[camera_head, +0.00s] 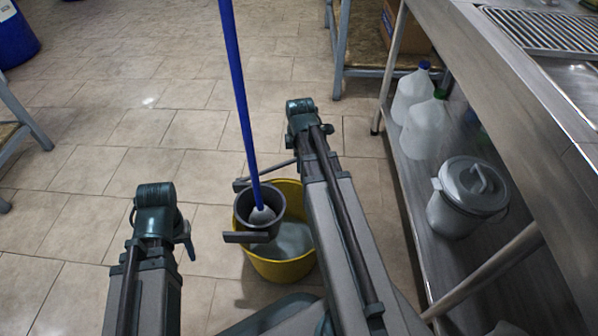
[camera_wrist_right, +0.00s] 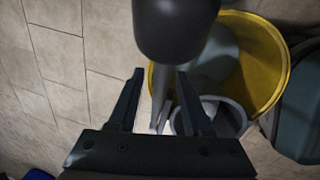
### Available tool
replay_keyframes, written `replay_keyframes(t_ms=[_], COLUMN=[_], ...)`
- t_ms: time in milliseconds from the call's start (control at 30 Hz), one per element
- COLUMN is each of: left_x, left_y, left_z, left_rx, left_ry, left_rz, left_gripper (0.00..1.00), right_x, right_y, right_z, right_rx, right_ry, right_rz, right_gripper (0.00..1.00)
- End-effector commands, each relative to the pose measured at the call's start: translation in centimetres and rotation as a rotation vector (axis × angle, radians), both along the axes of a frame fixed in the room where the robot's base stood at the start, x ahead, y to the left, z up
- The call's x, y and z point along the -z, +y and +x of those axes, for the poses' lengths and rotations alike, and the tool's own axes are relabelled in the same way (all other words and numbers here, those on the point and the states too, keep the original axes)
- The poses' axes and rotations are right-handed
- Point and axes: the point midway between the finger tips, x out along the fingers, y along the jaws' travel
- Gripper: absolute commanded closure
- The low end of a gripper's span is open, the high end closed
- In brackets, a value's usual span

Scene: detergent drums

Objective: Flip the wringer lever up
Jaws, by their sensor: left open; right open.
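A yellow bucket (camera_head: 280,262) stands on the tiled floor with a grey wringer (camera_head: 243,218) at its rim. The mop's blue handle (camera_head: 237,90) rises from the wringer. The wringer lever (camera_head: 280,168) is a thin grey bar; its far end is hidden behind my right arm. In the right wrist view the lever (camera_wrist_right: 162,100) shows as a grey rod with a thick dark grip (camera_wrist_right: 175,25), in line with the gap between the fingers. My right gripper (camera_wrist_right: 160,74) is open; contact cannot be told. My left gripper (camera_head: 187,240) is open, left of the bucket, apart from it.
A steel counter with a lower shelf (camera_head: 405,190) runs along the right, holding white jugs (camera_head: 425,125) and a lidded grey pot (camera_head: 465,200). A blue drum (camera_head: 15,38) stands at the far left. Floor left of and behind the bucket is clear.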

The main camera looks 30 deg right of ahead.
Motion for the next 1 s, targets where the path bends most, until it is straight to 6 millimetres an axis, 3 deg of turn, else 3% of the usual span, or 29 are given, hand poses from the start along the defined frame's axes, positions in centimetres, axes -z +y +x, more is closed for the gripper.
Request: replay_keyframes(t_ms=[33, 133, 500, 767, 1000], left_x=[1.3, 2.0, 2.2, 2.2, 2.2], left_y=[0.0, 0.0, 0.0, 0.0, 0.0], left_z=[0.0, 0.0, 0.0, 0.0, 0.0], left_rx=[-0.001, -0.003, -0.004, -0.004, -0.004], left_ry=[0.000, 0.000, -0.001, -0.001, -0.001], left_rz=[0.000, 0.000, 0.000, 0.000, 0.000], left_gripper=[0.50, 0.50, 0.50, 0.50, 0.50], right_x=[1.3, 2.0, 2.2, 2.2, 2.2], right_y=[-0.1, -0.1, -0.2, -0.2, -0.2], right_z=[0.2, 0.3, 0.3, 0.3, 0.3], right_rx=[0.000, 0.000, 0.000, 0.000, 0.000], right_ry=[0.000, 0.000, 0.000, 0.000, 0.000], right_rz=[0.000, 0.000, 0.000, 0.000, 0.000], right_gripper=[0.51, 0.51, 0.51, 0.97, 1.00])
